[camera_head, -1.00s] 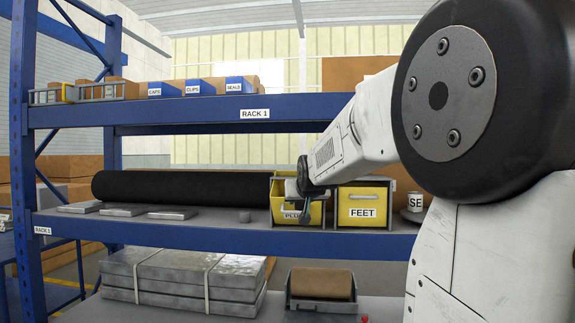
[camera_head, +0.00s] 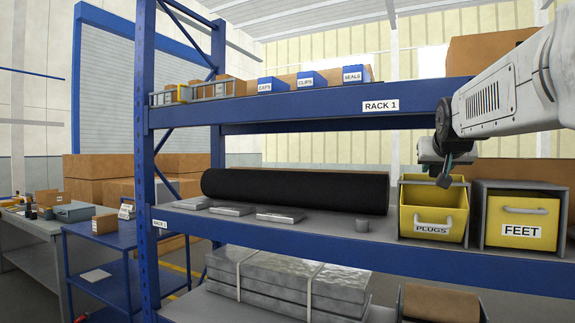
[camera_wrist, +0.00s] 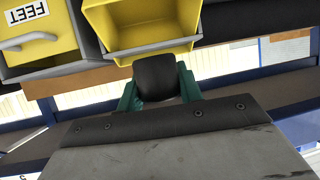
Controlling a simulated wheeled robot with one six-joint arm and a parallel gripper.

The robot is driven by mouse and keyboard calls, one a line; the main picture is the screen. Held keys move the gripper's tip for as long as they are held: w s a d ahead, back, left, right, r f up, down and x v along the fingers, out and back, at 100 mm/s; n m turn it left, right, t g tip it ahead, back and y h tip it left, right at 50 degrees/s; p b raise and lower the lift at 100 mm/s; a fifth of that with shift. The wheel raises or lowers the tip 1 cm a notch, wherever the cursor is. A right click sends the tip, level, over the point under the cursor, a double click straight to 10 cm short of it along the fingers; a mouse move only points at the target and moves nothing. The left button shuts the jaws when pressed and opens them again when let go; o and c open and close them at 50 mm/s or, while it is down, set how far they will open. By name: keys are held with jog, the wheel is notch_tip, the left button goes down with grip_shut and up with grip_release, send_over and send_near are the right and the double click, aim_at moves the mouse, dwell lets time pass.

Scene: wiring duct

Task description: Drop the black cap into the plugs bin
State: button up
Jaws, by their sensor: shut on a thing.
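The black cap (camera_wrist: 157,77) is held between the green fingers of my gripper (camera_wrist: 160,88) in the wrist view, beside the open mouth of a yellow bin. In the head view my gripper (camera_head: 443,172) is above the yellow plugs bin (camera_head: 432,230), near its upper rim; the cap cannot be made out clearly there. The plugs bin, labelled PLUGS, stands open-topped on the middle shelf and its visible interior looks empty. The yellow bin in the wrist view (camera_wrist: 140,25) stands next to the one labelled FEET, its label out of sight.
The yellow FEET bin (camera_head: 520,222) stands right of the plugs bin. The upper shelf beam (camera_head: 330,108) runs above. A blue cart (camera_head: 105,250) stands at the left.

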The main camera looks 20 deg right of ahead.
jog(key=shift+w+d+f, duration=0.15)
jog(key=shift+w+d, duration=0.25)
jog(key=shift+w, duration=0.15)
jog(key=shift+w+d+f, duration=0.1)
jog(key=shift+w+d, duration=0.25)
jog(key=shift+w, duration=0.2)
jog(key=w+d, duration=0.4)
jog(key=shift+d+f, duration=0.3)
jog(key=shift+f, duration=0.1)
jog(key=o, duration=1)
jog(key=shift+o, duration=0.2)
jog(key=shift+s, duration=0.15)
jog(key=v, duration=0.7)
jog(key=shift+s+a, duration=0.2)
jog(key=shift+s, duration=0.05)
jog(key=shift+r, duration=0.1)
